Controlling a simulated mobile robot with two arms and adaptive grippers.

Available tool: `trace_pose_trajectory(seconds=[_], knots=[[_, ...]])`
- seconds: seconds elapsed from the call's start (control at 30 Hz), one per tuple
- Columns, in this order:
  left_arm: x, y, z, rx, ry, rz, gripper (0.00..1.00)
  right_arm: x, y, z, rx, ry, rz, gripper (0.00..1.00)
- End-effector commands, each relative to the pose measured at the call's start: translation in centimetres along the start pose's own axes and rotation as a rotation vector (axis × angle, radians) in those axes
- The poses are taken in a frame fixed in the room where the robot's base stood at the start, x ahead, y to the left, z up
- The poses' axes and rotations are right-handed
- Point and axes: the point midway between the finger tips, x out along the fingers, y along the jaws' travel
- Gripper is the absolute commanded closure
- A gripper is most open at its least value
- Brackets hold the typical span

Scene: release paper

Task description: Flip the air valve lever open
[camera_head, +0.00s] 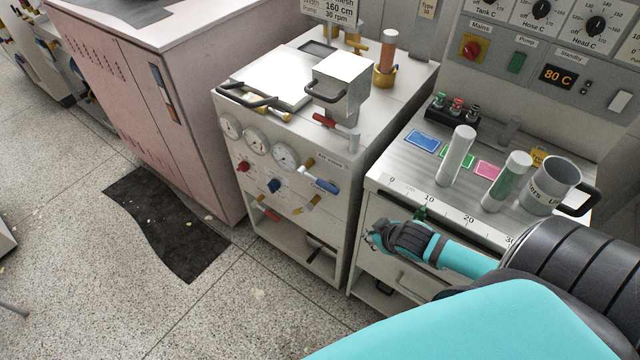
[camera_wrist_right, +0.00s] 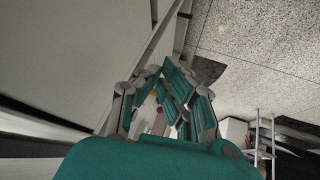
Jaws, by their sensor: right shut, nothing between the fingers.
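The panel with gauges on the middle white machine (camera_head: 290,215) carries several levers. A blue-handled lever (camera_head: 322,182) sits under a small label that seems to read air valve, and slants down to the right. My right gripper (camera_head: 376,236) is in front of the right-hand bench, to the right of and below that lever and apart from it. It is shut and empty. In the right wrist view its fingers (camera_wrist_right: 160,82) come together, with small red and yellow parts blurred behind them. My left gripper is not in view.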

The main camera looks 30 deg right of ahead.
Motion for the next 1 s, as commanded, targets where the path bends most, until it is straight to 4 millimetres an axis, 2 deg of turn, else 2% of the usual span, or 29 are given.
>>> trace_pose_trajectory(seconds=[0.03, 0.2, 0.37, 0.5, 0.73, 1.0], knots=[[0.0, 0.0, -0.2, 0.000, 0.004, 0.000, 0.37, -1.6, 0.7, -2.3, -0.025, 0.038, -0.002, 1.00], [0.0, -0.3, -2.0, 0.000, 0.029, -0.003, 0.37, -6.5, 1.0, -8.0, -0.077, 0.133, -0.036, 1.00], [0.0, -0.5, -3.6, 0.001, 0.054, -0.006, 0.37, -10.5, 0.8, -12.3, -0.134, 0.205, -0.083, 1.00], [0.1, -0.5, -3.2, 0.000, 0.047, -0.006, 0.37, -12.4, 1.4, -15.0, -0.167, 0.248, -0.119, 1.00], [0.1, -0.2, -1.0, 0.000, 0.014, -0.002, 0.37, -14.2, 1.6, -17.3, -0.190, 0.277, -0.159, 1.00], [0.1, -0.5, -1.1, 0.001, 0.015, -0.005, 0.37, -14.5, 1.6, -17.7, -0.191, 0.281, -0.168, 1.00]])
